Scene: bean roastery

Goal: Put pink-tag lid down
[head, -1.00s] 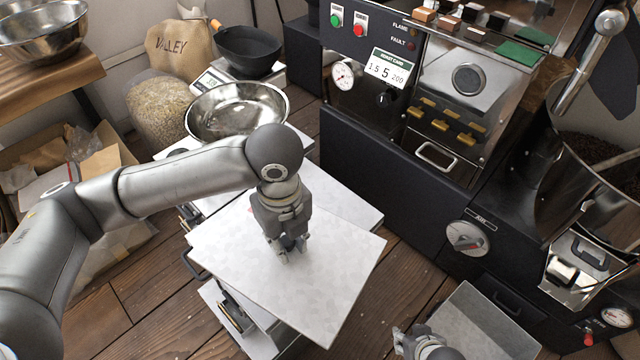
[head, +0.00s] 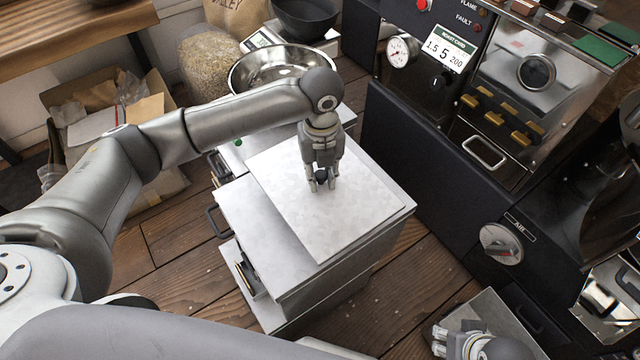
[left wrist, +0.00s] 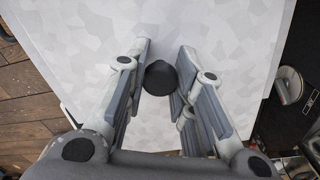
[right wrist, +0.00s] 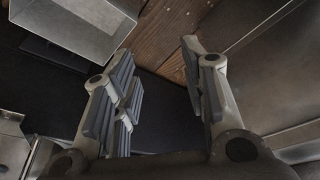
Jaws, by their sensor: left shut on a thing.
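The lid (head: 325,220) is a flat, pale mottled metal sheet with a dark round knob (left wrist: 160,78). No pink tag shows on it now. My left gripper (head: 321,184) is shut on the knob from above, and the fingers stand either side of it in the left wrist view (left wrist: 160,85). The lid lies over the top of a grey metal cabinet (head: 250,225), leaving a strip of its top bare at the left. I cannot tell whether the lid touches it. My right gripper (head: 452,342) is open and empty, low at the right; its spread fingers show in the right wrist view (right wrist: 160,95).
A steel bowl (head: 285,65) stands behind the cabinet. The black roaster (head: 430,150) stands close on the right. A grey open metal box (head: 490,310) is beside my right gripper. A cardboard box (head: 150,120) is at the left. Wooden floor (head: 180,240) is free between.

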